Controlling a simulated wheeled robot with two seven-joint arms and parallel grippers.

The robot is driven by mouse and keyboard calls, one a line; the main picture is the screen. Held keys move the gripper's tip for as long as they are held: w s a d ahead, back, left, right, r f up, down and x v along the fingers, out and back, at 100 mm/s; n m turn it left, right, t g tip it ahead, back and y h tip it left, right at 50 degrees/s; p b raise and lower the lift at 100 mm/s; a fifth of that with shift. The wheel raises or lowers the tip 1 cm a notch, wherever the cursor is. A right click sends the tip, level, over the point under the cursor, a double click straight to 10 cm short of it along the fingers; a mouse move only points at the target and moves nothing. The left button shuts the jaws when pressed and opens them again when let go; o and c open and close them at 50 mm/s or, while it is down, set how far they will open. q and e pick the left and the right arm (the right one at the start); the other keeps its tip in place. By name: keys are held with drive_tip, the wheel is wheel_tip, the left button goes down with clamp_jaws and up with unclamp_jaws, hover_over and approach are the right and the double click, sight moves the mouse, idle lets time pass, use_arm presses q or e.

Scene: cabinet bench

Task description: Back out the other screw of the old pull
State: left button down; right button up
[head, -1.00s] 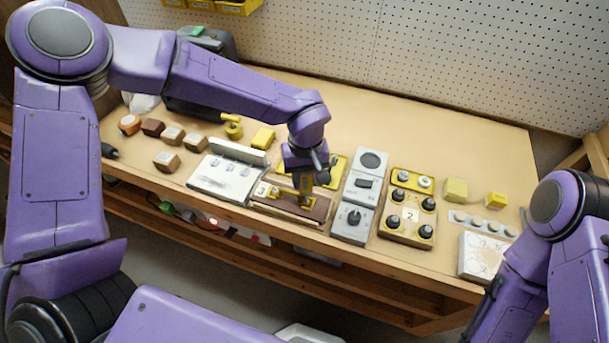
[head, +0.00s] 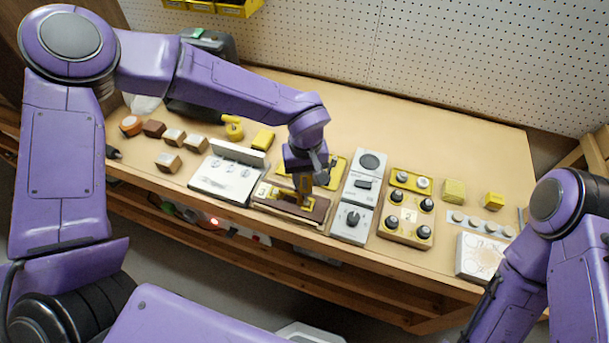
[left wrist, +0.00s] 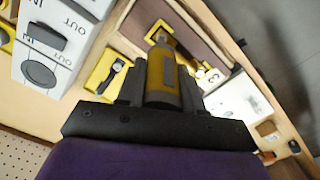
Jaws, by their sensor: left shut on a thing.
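My left gripper (head: 304,176) is shut on a yellow and grey driver-like tool (left wrist: 162,78), held over the brown drawer front (head: 318,214) at the bench's front edge. In the left wrist view the tool points at a yellow fitting (left wrist: 158,33) on the brown board, which looks like one end of the old pull. I cannot tell whether the tip sits in a screw; the tool and jaws hide that spot.
A white panel (head: 225,180) stands close on the left. A grey switch unit (head: 350,222) and a yellow knob board (head: 405,234) stand on the right. Behind the gripper lies a yellow tray (head: 340,168) with a dark item. The bench's back middle is clear.

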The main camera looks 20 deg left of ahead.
use_arm(q)
drive_tip(key=shift+f, duration=0.2)
drive_tip(key=shift+s+p, duration=0.15)
drive_tip(key=shift+p, duration=0.4)
idle(0.4)
drive_tip(key=shift+s+f, duration=0.1)
drive_tip(key=shift+f, duration=0.05)
idle(0.4)
drive_tip(key=shift+w+r+p, duration=0.2)
drive_tip(key=shift+r+p, duration=0.85)
drive_tip(key=shift+p, duration=0.2)
wheel_tip(320, 180, up, 4)
drive_tip(key=p, duration=0.4)
drive_tip(key=shift+r+p, duration=0.15)
drive_tip(key=shift+p, duration=0.2)
drive_tip(key=shift+w, duration=0.1)
drive_tip(key=shift+a, duration=0.1)
